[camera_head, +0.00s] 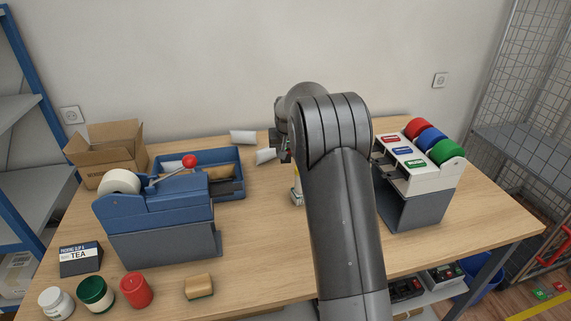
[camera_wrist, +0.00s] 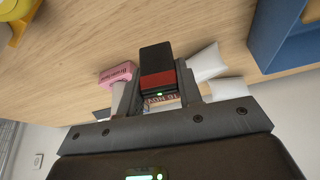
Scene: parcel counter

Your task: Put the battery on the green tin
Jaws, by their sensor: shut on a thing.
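My gripper (camera_wrist: 154,84) is shut on the battery (camera_wrist: 156,60), a black block with a red band and a small green light, in the wrist view. One finger is on each side of it. In the head view my arm hides the battery and most of the gripper, at the back middle of the table.
A sponge-like block (camera_head: 198,286), tape dispenser (camera_head: 160,222) and blue tray (camera_head: 232,155) stand nearby. A pink block (camera_wrist: 118,74) lies near my gripper.

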